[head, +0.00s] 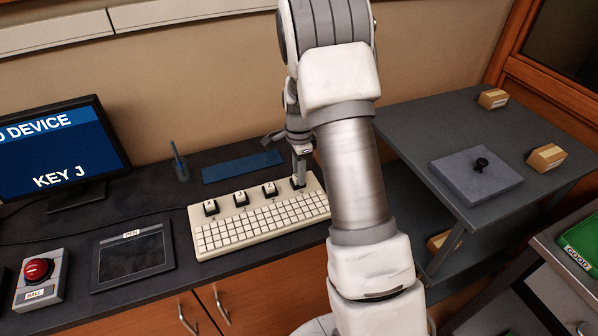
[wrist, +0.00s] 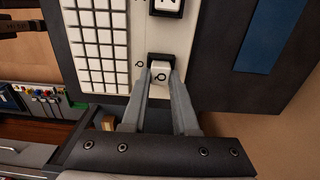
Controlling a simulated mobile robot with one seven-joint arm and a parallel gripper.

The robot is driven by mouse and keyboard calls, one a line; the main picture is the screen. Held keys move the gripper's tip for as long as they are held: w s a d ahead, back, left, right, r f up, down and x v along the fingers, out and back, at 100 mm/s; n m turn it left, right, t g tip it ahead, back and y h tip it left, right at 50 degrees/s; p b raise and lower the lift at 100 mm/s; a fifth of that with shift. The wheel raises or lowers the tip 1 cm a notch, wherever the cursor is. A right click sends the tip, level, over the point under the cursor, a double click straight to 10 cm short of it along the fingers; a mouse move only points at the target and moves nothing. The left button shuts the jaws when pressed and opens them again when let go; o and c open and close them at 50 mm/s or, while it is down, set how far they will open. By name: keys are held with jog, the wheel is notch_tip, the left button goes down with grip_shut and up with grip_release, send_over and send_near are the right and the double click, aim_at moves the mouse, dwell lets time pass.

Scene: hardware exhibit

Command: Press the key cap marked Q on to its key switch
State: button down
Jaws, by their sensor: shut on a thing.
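The white key cap marked Q (wrist: 160,76) is between the two fingertips of my gripper (wrist: 161,72) in the wrist view, with a finger on each side. My gripper is shut on it. The black key switch (wrist: 159,57) shows right behind the cap, beside a Q printed on the cream keyboard (wrist: 143,30). I cannot tell if the cap is seated or just above the switch. In the head view my gripper (head: 298,179) points down at the right end of the row of large keys on the keyboard (head: 262,222).
A neighbouring key (wrist: 166,6) lies close by. Other large keys (head: 241,199) stand left on the keyboard. A blue strip (head: 242,165) lies behind it, and a pen cup (head: 181,171), a PEN tablet (head: 132,258) and a red BALL button (head: 39,270) stand left. The screen (head: 58,155) reads KEY J.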

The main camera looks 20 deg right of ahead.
jog(key=shift+c, duration=0.6)
grip_release()
jog(key=shift+r+p, duration=2.55)
jog(key=shift+r, duration=1)
